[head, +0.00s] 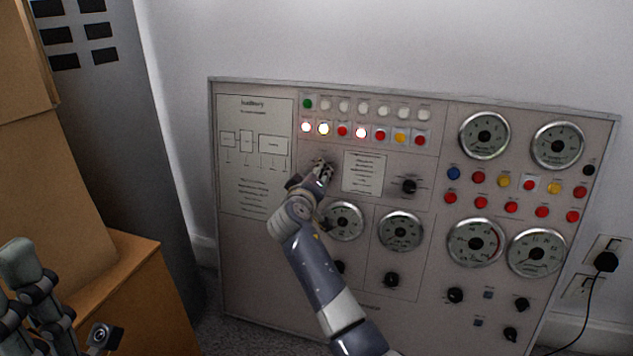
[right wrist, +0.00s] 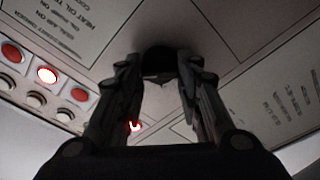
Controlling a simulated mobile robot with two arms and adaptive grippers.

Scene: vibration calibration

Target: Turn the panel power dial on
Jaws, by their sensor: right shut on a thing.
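The control panel (head: 260,270) leans upright against the wall in the head view. My right gripper (head: 323,168) reaches its upper left part, just below the rows of lamps. In the right wrist view, the two fingers of this gripper (right wrist: 162,72) close around a dark round dial (right wrist: 160,55) on the panel face. In the head view the gripper hides this dial, and its pointer setting cannot be read. Several lamps in the lower row glow, among them a white lamp (head: 306,127) and a red-rimmed lamp (head: 361,132).
Another black dial (head: 409,186) sits to the right of the gripper, and a round gauge (head: 344,221) lies just below it. Cardboard boxes (head: 60,190) and a grey cabinet (head: 125,120) stand at the left. A black plug (head: 606,262) is in the wall socket at the right.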

